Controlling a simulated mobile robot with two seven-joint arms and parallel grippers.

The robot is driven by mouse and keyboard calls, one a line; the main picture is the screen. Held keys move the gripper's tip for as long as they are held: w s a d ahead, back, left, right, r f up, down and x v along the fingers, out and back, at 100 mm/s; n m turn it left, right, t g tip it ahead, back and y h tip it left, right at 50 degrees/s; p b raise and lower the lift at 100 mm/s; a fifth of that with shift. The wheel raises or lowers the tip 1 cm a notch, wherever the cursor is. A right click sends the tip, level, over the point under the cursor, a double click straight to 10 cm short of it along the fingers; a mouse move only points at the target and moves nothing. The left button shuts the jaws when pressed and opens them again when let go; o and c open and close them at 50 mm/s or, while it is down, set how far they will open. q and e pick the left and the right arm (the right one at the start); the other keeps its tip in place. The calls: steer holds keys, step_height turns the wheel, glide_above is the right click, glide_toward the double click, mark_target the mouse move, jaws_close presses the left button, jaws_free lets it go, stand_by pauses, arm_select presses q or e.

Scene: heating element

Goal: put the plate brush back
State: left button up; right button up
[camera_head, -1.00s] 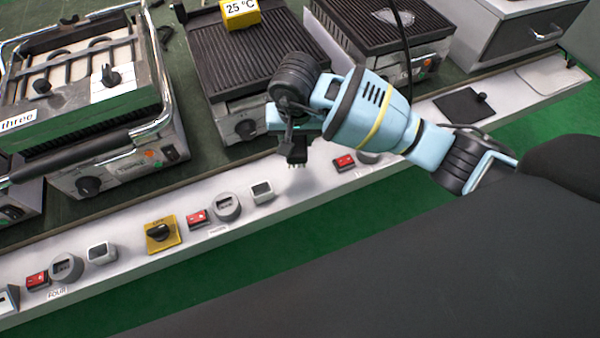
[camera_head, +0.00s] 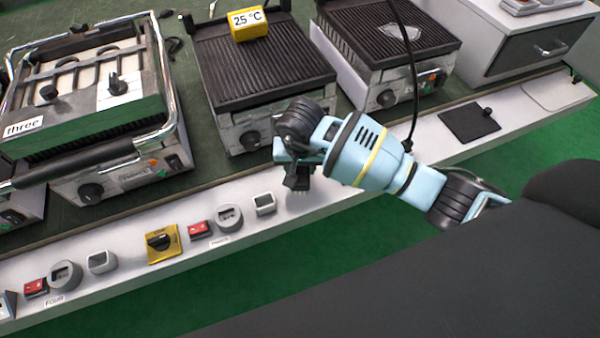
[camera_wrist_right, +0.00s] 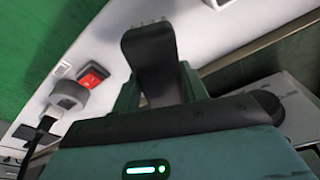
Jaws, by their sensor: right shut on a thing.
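My right gripper (camera_head: 297,168) hangs over the white control strip in front of the middle grill. It is shut on a small dark thing, which I take to be the plate brush (camera_head: 297,184). In the right wrist view, the brush (camera_wrist_right: 150,50) sticks out beyond the jaws (camera_wrist_right: 155,90), with a few thin bristle tips at its far end. Most of it is hidden by the gripper. My left gripper is not in view.
The middle grill (camera_head: 262,65) carries a yellow 25 °C block (camera_head: 248,23). A black plate (camera_head: 468,124) lies at right.

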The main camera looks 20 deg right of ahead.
mark_target(300, 174)
steer(key=shift+f, duration=1.65)
steer(key=shift+f, duration=0.15)
steer(key=shift+f+b, duration=0.1)
steer(key=shift+b, duration=0.2)
steer(key=o, duration=1)
steer(key=shift+c, duration=0.2)
steer(key=shift+r, duration=0.2)
steer(key=shift+r, duration=0.35)
steer(key=r, duration=0.3)
steer(key=s+r+p, duration=0.1)
steer(key=r, duration=0.6)
steer(key=shift+s+a+p, duration=0.2)
steer(key=shift+a+p, duration=0.1)
steer(key=shift+s+r, duration=0.2)
steer(key=shift+r, duration=0.4)
